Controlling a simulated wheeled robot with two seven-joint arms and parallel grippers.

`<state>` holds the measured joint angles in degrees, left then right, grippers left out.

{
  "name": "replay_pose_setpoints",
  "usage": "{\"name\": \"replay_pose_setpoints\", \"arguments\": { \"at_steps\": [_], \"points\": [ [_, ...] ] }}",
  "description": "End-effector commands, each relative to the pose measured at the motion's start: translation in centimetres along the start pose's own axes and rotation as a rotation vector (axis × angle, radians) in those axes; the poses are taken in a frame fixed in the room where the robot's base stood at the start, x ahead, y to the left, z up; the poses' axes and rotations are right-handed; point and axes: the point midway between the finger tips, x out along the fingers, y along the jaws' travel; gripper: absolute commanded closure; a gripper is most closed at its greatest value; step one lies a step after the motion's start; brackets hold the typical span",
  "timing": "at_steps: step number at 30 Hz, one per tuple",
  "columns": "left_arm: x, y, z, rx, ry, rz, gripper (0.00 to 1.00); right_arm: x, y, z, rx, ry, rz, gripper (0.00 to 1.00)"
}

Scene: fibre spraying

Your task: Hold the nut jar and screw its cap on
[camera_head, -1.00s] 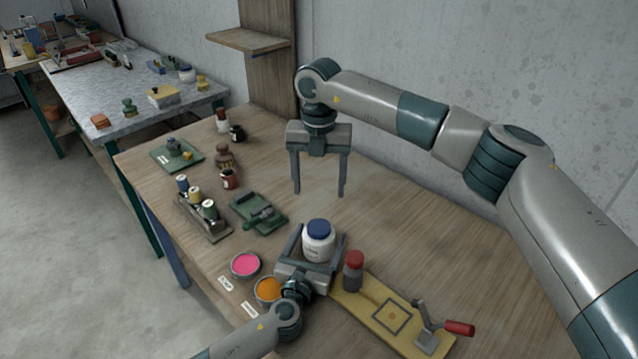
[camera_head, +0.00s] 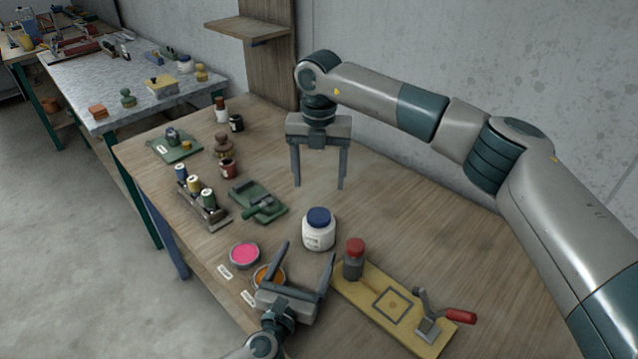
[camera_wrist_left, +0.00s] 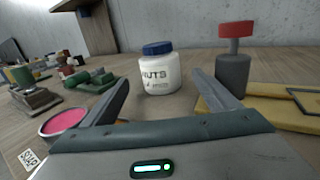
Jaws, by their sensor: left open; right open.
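The white nut jar (camera_head: 318,236) stands upright on the wooden table, with its blue cap (camera_head: 319,217) sitting on top. In the left wrist view the jar (camera_wrist_left: 160,76) reads "NUTS", and its cap (camera_wrist_left: 157,48) covers the mouth; I cannot tell how tight it is. My left gripper (camera_head: 306,268) is open and empty, just in front of the jar, its fingers pointing toward it but apart from it. My right gripper (camera_head: 319,186) is open and empty, pointing down above the table behind the jar.
A red-topped grey cylinder (camera_head: 354,260) stands on the yellow board (camera_head: 392,305) with a red-handled clamp (camera_head: 458,316), close right of my left gripper. Pink (camera_head: 244,255) and orange (camera_head: 268,276) tubs are at left. A green tool block (camera_head: 258,202) lies farther back.

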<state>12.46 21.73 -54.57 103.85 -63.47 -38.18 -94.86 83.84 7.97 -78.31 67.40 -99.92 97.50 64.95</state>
Motion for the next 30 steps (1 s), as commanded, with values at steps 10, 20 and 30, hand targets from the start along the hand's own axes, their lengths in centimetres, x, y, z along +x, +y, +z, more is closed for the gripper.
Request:
{"name": "replay_pose_setpoints", "arguments": {
  "at_steps": [10, 20, 30],
  "points": [
    [-5.9, 0.0, -0.2, 0.001, 0.001, -0.001, 0.18, 1.4, 0.0, 0.0, 0.000, 0.000, 0.000, 0.32],
    [-7.2, 0.0, 0.1, 0.001, -0.001, 0.000, 0.18, 1.5, 0.0, 0.0, 0.000, 0.000, 0.000, 0.32],
    [-7.2, 0.0, 0.0, 0.001, 0.000, 0.000, 0.18, 1.5, 0.0, 0.0, 0.000, 0.000, 0.000, 0.32]
  ]
}}
